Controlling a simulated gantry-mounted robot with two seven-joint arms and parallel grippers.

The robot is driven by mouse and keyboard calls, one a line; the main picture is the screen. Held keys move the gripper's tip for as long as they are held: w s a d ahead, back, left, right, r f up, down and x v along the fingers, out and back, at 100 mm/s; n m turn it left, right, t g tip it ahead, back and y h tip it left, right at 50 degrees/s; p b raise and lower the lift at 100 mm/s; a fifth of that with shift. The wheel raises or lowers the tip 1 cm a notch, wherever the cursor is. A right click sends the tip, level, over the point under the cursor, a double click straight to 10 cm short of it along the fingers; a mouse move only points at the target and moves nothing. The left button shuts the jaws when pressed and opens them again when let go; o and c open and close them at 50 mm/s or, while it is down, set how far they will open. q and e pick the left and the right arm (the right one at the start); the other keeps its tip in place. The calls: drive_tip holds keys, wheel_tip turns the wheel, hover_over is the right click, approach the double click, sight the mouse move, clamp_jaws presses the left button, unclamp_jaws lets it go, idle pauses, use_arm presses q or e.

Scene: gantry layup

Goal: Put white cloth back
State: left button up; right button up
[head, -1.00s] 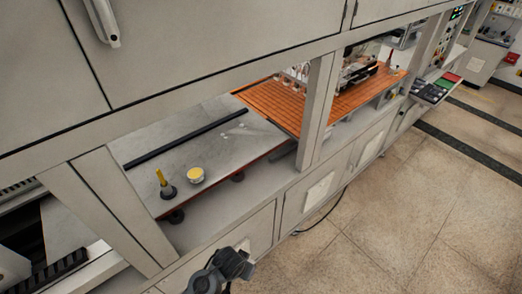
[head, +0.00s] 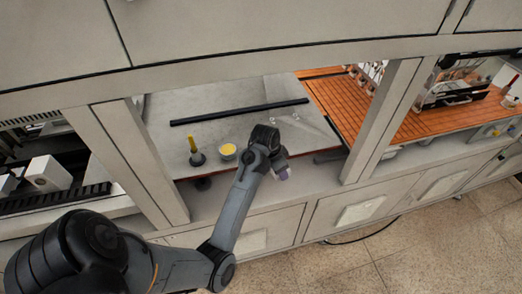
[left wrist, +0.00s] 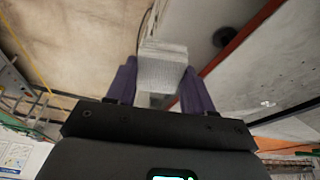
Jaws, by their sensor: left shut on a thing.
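A pale whitish, finely textured piece, which looks like the folded white cloth (left wrist: 162,68), sits between the purple fingers of my left gripper (left wrist: 158,88) in the left wrist view. The gripper is shut on it. In the head view my left arm reaches up from the lower left, and my left gripper (head: 283,172) is at the front edge of the grey worktop (head: 235,88). The cloth cannot be made out in the head view there. My right gripper is not in view.
A yellow-handled tool (head: 194,150) on a dark base and a small pot with yellow contents (head: 228,151) stand left of my gripper. A long black bar (head: 240,111) lies behind them. An orange gridded surface (head: 345,105) adjoins at right. Upright posts (head: 385,118) frame the opening.

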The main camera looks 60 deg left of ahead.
use_arm(q)
drive_tip(key=shift+m, duration=0.7)
drive_tip(key=a+r, duration=0.1)
drive_tip(key=a, duration=0.1)
drive_tip(key=a+r+b, duration=0.1)
drive_tip(key=a+r, duration=0.1)
drive_tip(key=a, duration=0.1)
drive_tip(key=s+a+r, duration=0.1)
drive_tip(key=a, duration=0.1)
drive_tip(key=shift+s+a+r, duration=0.1)
drive_tip(key=shift+a+r, duration=0.1)
drive_tip(key=shift+r, duration=0.1)
drive_tip(key=shift+m+h, duration=0.3)
drive_tip(key=w+a+f+b, duration=0.1)
drive_tip(key=a, duration=0.2)
drive_tip(key=w+a+f+b, duration=0.1)
drive_tip(key=a+f, duration=0.1)
drive_tip(key=a, duration=0.2)
drive_tip(key=w+a+f+b, duration=0.1)
drive_tip(key=w+a+f, duration=0.1)
drive_tip(key=a, duration=0.1)
drive_tip(key=shift+a+b, duration=0.3)
drive_tip(key=shift+b, duration=0.1)
drive_tip(key=shift+w+a+f, duration=0.25)
drive_tip(key=shift+a+f, duration=0.15)
drive_tip(key=shift+a, duration=0.1)
wheel_tip(320, 180, down, 3)
drive_tip(key=shift+f+p, duration=0.2)
drive_tip(key=shift+p, duration=0.5)
drive_tip(key=shift+f, duration=0.3)
